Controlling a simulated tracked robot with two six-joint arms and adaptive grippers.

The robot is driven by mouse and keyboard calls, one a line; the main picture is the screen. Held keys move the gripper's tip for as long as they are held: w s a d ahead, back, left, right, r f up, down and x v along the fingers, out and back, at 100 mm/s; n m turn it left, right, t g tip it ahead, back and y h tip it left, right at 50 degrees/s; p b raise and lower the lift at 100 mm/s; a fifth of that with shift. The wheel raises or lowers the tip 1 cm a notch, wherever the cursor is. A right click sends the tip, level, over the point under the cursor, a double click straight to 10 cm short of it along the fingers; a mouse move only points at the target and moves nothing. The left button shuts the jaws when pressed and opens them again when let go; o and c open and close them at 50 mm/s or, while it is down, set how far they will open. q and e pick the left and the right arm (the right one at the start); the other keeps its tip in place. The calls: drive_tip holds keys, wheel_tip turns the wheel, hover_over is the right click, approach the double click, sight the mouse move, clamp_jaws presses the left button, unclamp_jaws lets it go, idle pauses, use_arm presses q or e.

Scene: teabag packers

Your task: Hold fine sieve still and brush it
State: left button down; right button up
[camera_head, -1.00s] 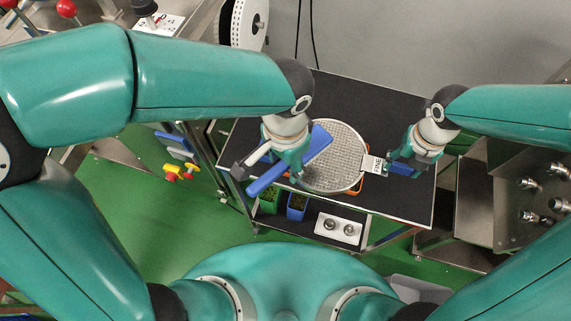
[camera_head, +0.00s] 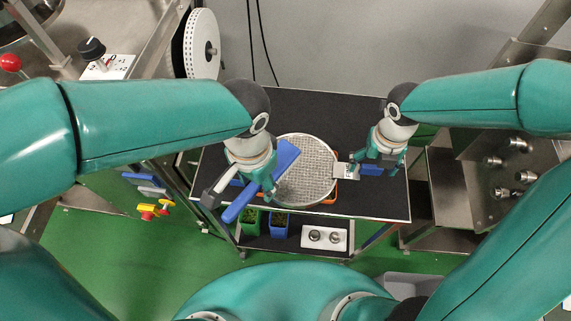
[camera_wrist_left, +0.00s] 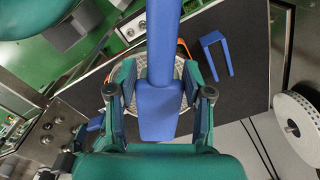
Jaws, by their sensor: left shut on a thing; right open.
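The fine sieve is a round grey mesh disc (camera_head: 307,170) on the black table, with a pale label tab (camera_head: 344,170) at its right edge. My left gripper (camera_head: 262,178) is shut on a long blue brush (camera_head: 236,208), which lies slantwise over the sieve's left edge. In the left wrist view the brush (camera_wrist_left: 160,112) runs between the gripper's fingers (camera_wrist_left: 160,90) and hides much of the sieve (camera_wrist_left: 181,68). I cannot tell whether the brush touches the mesh. My right gripper (camera_head: 364,167) is open, close beside the label tab.
The black table top (camera_head: 340,110) is clear behind the sieve. Below, a shelf holds small bins (camera_head: 279,222) and a white block with two knobs (camera_head: 324,237). A white reel (camera_head: 200,43) stands at the back left.

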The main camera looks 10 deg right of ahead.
drive_tip(key=shift+r, duration=0.1)
wheel_tip(320, 180, up, 12)
idle(0.5)
